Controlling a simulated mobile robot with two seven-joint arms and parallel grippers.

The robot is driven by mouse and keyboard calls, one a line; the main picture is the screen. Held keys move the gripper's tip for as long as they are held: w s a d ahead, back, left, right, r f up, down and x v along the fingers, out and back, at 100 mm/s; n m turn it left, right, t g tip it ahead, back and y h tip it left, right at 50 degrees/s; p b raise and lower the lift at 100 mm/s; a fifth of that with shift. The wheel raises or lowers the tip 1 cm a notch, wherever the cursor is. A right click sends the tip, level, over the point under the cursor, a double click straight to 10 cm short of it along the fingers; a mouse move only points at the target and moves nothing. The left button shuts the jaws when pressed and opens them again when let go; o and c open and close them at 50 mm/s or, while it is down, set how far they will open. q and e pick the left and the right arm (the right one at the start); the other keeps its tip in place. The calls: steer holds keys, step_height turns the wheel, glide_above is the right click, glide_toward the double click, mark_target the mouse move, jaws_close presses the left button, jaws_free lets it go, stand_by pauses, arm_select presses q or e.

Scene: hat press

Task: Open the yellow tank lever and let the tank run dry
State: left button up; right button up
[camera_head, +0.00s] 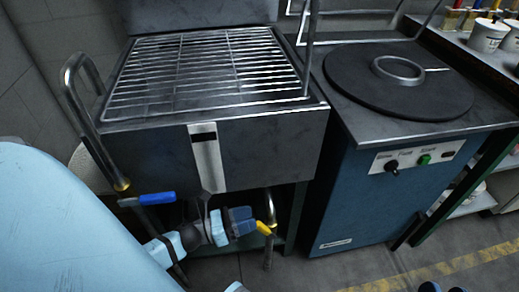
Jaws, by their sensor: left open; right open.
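The tank (275,145) is a dark metal box with a wire rack on top, at centre left. The yellow lever (265,228) sits on the drain pipe (269,252) below the tank's right part. My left gripper (250,221) is open under the tank, its dark blue fingers pointing right at the yellow lever. The fingertips are very close to the lever; I cannot tell whether they touch it. My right gripper (443,288) is open at the bottom edge, with only its fingertips showing. The tank's water level cannot be made out.
A blue-handled lever (154,198) is on the curved pipe (84,98) left of the tank. A blue press cabinet (350,200) with a round black plate (440,92) stands to the right. Open floor (400,262) with a yellow stripe lies in front.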

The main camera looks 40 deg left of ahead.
mark_target(266, 231)
arm_select(q)
steer(key=s+a+f+m+g+h+b, duration=0.1)
steer(key=s+a+f+m+g, duration=0.15)
steer(key=f+m, duration=0.3)
steer(key=b+x, duration=0.1)
steer(key=x, duration=0.5)
steer(key=shift+w+a+f+b, duration=0.15)
steer(key=shift+w+f+b, duration=0.05)
steer(key=shift+b, duration=0.15)
steer(key=shift+w+d, duration=0.35)
arm_select(e)
step_height(266, 231, down, 3)
steer(key=shift+a+f+n+g, duration=0.1)
steer(key=shift+f+n+g, duration=0.05)
steer(key=shift+n+g, duration=0.3)
arm_select(q)
steer(key=shift+r, duration=0.1)
steer(key=shift+c, duration=0.2)
